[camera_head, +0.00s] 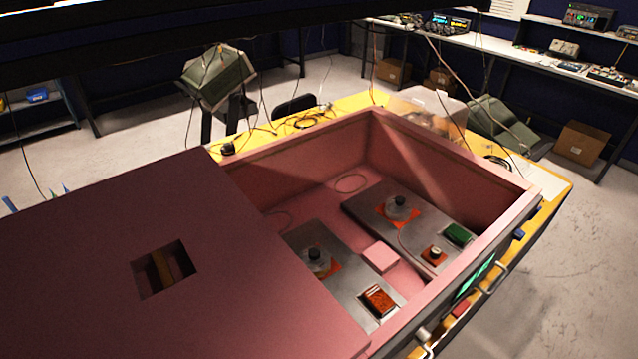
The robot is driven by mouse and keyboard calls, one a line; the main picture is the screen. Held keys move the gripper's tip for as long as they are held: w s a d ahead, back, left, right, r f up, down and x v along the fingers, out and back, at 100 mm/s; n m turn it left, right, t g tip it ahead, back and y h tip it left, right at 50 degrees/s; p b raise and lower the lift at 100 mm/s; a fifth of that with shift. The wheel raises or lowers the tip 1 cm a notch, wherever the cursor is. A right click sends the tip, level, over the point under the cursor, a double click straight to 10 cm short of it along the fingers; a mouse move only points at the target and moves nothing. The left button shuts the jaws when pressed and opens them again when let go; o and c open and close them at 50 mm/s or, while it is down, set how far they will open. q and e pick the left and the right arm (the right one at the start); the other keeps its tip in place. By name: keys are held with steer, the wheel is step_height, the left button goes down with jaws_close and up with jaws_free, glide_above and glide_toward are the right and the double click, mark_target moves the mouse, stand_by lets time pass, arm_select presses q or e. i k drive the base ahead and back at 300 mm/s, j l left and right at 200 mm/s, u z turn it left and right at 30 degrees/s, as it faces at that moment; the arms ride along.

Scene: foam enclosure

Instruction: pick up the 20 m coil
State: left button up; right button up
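No length marking is readable, so I cannot tell which thing is the 20 m coil. A dark looped cable (302,122) lies on the yellow table behind the pink foam enclosure. Another dark coil (497,163) lies on the table at the enclosure's back right, partly hidden by the wall. Faint rings show on the enclosure floor, one near the back wall (351,183). Neither of my grippers is in view.
The open pink enclosure (450,150) holds two grey plates with knobbed devices; one is the right plate (365,207). A pink lid or panel (90,235) with a square hole covers the left. A green case (218,75) stands behind. Thin cables hang across the view.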

mark_target(397, 209)
steer(key=i+j+z, duration=0.15)
steer(key=j+z, duration=0.15)
steer(key=j, duration=0.2)
steer(key=i+l+u, duration=0.2)
steer(key=l+u, duration=0.2)
steer(key=l, duration=0.15)
steer(key=i+l+u, duration=0.15)
steer(key=l+u, duration=0.25)
steer(key=l, duration=0.15)
steer(key=l+u, duration=0.4)
steer(key=l, duration=0.15)
steer(key=l+u, duration=0.35)
steer(key=l, duration=0.3)
steer(key=k+l+u, duration=0.15)
steer(key=l+u, duration=0.25)
steer(key=l, duration=0.15)
steer(key=k+l+u, duration=0.2)
steer(key=l+u, duration=0.2)
steer(key=l, duration=0.2)
steer(key=k+l+u, duration=0.25)
steer(key=l+u, duration=0.15)
steer(key=k+l+u, duration=0.4)
steer(key=i+l, duration=0.05)
steer(key=l, duration=0.05)
